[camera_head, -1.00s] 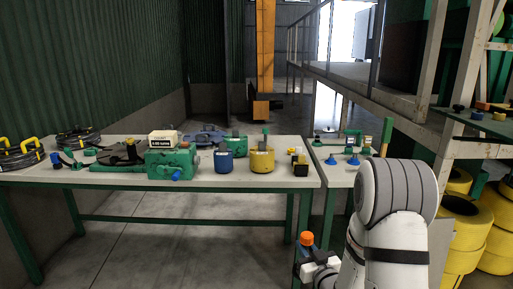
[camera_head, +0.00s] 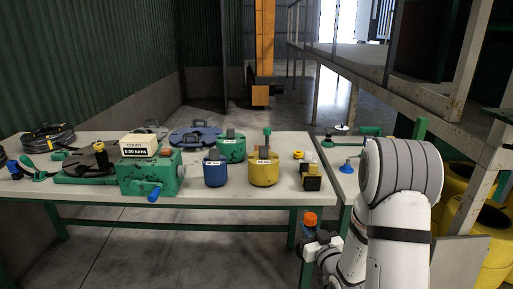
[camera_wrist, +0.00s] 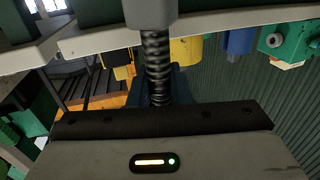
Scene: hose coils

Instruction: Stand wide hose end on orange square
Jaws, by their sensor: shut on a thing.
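My gripper (camera_head: 318,246) is low in front of the bench, near its front right corner, shut on a hose end. In the wrist view a black ribbed hose (camera_wrist: 158,65) with a grey collar (camera_wrist: 150,14) runs away from the jaws. The jaw contact is mostly hidden. Whether the held end is the wide one I cannot tell. I cannot make out an orange square for certain; an orange patch (camera_wrist: 88,103) shows left of the jaws in the wrist view.
The bench (camera_head: 215,197) carries a green machine (camera_head: 150,176) with a counter, blue (camera_head: 215,172), green (camera_head: 232,150) and yellow (camera_head: 264,172) pots, and coiled black hose (camera_head: 48,138). A second bench lies right. A railing and yellow drums (camera_head: 490,222) are further right.

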